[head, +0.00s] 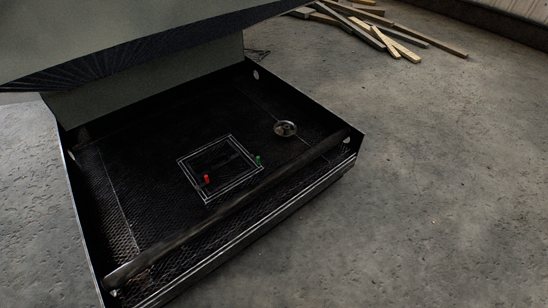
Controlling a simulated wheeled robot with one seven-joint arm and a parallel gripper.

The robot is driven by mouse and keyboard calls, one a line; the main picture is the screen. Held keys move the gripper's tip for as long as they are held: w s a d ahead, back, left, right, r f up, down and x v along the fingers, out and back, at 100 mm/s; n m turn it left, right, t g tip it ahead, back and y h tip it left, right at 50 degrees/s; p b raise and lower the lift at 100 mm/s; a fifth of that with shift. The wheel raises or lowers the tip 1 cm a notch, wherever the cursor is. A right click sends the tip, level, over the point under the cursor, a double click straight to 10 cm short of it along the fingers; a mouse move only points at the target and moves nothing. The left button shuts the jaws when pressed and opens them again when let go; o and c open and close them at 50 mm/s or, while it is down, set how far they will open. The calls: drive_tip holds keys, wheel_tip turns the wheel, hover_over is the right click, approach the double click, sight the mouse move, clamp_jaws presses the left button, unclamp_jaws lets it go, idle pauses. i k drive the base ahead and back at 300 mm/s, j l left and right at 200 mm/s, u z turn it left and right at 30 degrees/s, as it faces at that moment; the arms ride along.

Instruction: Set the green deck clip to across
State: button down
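The green deck clip (257,158) shows as a small green piece at the right edge of a white-outlined square (222,200) on the dark floor of the black enclosure (80,218). It is too small to tell which way it is turned. A similar small red piece (206,178) stands at the left part of the same square. My gripper is not in view.
A round metal fitting (285,128) sits on the enclosure floor, right of the square. A bar (225,212) runs along the near side. A large grey panel (120,40) overhangs the far left. Wooden planks (400,45) lie behind on concrete. The right is clear.

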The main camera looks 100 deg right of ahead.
sight(255, 158)
drive_tip(key=k+z, duration=0.4)
drive_tip(key=k+l+z, duration=0.2)
drive_tip(key=z, duration=0.15)
drive_tip(key=k+z, duration=0.25)
drive_tip(key=z, duration=0.15)
drive_tip(key=k+z, duration=0.25)
drive_tip(key=z, duration=0.2)
drive_tip(key=k+l+z, duration=0.2)
drive_tip(key=z, duration=0.2)
drive_tip(key=k+l+z, duration=0.2)
drive_tip(key=z, duration=0.2)
drive_tip(key=k, duration=0.1)
drive_tip(key=i+l+u, duration=0.15)
drive_tip(key=u, duration=0.3)
drive_tip(key=i+l+u, duration=0.1)
drive_tip(key=l+u, duration=0.15)
drive_tip(key=u, duration=0.25)
drive_tip(key=l+u, duration=0.2)
drive_tip(key=u, duration=0.25)
drive_tip(key=i+l+u, duration=0.2)
drive_tip(key=l, duration=0.7)
drive_tip(key=l+u, duration=0.2)
drive_tip(key=l, duration=0.7)
